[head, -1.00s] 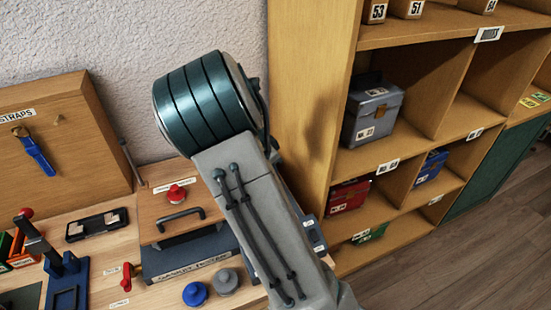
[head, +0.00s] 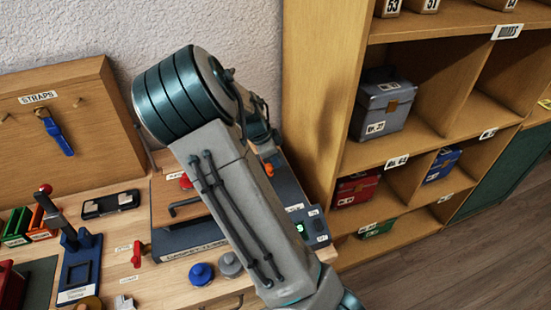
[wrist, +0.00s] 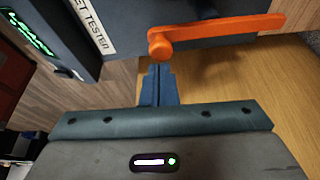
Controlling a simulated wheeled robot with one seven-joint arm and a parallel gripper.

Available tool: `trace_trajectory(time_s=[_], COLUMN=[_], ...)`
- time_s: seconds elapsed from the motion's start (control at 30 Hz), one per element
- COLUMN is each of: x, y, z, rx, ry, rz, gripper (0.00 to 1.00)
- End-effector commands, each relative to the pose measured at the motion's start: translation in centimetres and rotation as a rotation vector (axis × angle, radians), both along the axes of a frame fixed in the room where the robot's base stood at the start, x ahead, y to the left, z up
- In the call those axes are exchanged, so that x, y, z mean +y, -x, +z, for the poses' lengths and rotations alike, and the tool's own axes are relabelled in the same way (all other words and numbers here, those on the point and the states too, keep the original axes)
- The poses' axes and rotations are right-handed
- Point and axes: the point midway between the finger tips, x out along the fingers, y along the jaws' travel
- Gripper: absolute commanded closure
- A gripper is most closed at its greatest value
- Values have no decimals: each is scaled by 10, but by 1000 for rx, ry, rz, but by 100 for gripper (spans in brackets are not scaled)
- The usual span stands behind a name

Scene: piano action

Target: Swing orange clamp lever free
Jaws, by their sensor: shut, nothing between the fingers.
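The orange clamp lever (wrist: 220,33) lies across the top of the wrist view, on the side of the dark tester body (wrist: 130,25) with a label ending in "TESTER". Its rounded pivot end is at the left and its long arm reaches right. My gripper (wrist: 160,70) is shut and empty, its fingertips just below the pivot end in the picture; I cannot tell whether they touch it. In the head view my arm hides the gripper, and small orange parts (head: 269,169) show just right of the arm, beside the tester (head: 180,243).
A blue knob (head: 201,274) and a grey knob (head: 230,265) stand in front of the tester. A red lever (head: 138,254) is to their left. A wooden shelf unit (head: 335,130) with boxes rises close on the right of the arm.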

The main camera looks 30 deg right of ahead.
Motion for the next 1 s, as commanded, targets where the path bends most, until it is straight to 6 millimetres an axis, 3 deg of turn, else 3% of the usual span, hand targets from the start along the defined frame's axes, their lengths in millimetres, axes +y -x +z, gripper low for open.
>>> trace_trajectory(time_s=[0.33, 0.57, 0.8, 1.0], x=[-4, -38, -16, -7], y=[1, 8, 1, -2], z=[1, 9, 61, 91], rx=[0, -2, -4, -3], ry=[0, 0, 0, 0], rz=[-1, -2, 9, 4], gripper=[100, 100, 100, 100])
